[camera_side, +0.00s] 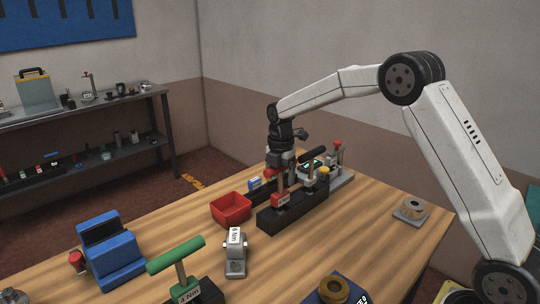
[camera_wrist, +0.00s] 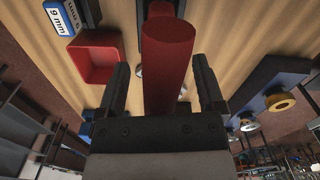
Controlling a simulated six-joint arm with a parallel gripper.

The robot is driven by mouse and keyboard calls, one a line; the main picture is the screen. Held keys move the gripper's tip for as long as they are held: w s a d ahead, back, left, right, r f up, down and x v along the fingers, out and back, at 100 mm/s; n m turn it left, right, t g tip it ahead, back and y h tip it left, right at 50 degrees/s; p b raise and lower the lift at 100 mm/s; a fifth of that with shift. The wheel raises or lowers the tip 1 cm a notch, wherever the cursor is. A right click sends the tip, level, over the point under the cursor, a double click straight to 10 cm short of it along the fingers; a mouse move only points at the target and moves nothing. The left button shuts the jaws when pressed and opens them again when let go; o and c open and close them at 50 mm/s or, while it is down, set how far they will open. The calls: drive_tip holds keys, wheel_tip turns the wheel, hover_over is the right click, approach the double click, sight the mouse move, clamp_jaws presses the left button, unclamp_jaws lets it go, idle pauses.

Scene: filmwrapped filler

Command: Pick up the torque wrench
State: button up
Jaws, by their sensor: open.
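Several T-handled tools with Nm labels stand in black holders, and I cannot tell which one the task means by the torque wrench. A red handle (camera_wrist: 168,62) lies between the fingers of my gripper (camera_wrist: 160,66) in the wrist view, with a finger apart on each side. In the side view my gripper (camera_side: 280,158) is low over the black holder (camera_side: 292,213), and the red handle (camera_side: 269,173) shows just under it. My gripper is open. A black T-handle (camera_side: 313,157) stands right of it, and a green T-handle (camera_side: 175,254) labelled 4 Nm stands nearer.
A red bin (camera_side: 231,209) is beside the holder; it also shows in the wrist view (camera_wrist: 95,62). Bare wood lies right of the holder.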

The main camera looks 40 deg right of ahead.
idle(0.4)
clamp_jaws()
drive_tip(key=shift+r, duration=0.15)
wheel_tip(320, 180, up, 10)
drive_tip(key=shift+f, duration=0.1)
idle(0.7)
idle(0.5)
drive_tip(key=w+a+f+m, duration=0.1)
drive_tip(key=w+a, duration=0.1)
drive_tip(key=a, duration=1.2)
drive_tip(key=shift+w+a+f, duration=0.15)
drive_tip(key=shift+a+f, duration=0.1)
drive_tip(key=shift+a, duration=0.1)
